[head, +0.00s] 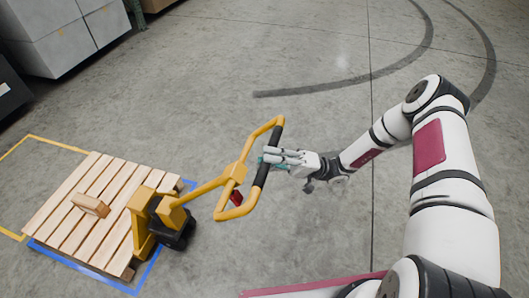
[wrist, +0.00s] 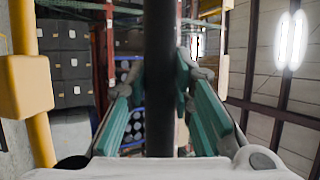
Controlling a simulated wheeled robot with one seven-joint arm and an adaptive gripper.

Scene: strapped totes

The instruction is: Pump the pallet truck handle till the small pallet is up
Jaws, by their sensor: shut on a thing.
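The yellow pallet truck (head: 145,222) stands at the lower left in the head view, at the near edge of the small wooden pallet (head: 65,228). Its yellow handle (head: 230,190) slants out to the right and ends in a loop with a black grip bar (head: 270,152). My gripper (head: 268,157) is shut on this black grip. In the wrist view the grip (wrist: 161,75) runs upright between the teal finger pads. The truck's forks are hidden, and I cannot tell how high the pallet sits. A small wooden block (head: 91,204) lies on the pallet.
Blue tape (head: 150,275) and yellow tape (head: 50,140) mark the floor around the pallet. Large grey boxes (head: 60,40) stand at the upper left. The grey concrete floor beyond the handle is clear, with dark curved tyre marks (head: 350,82).

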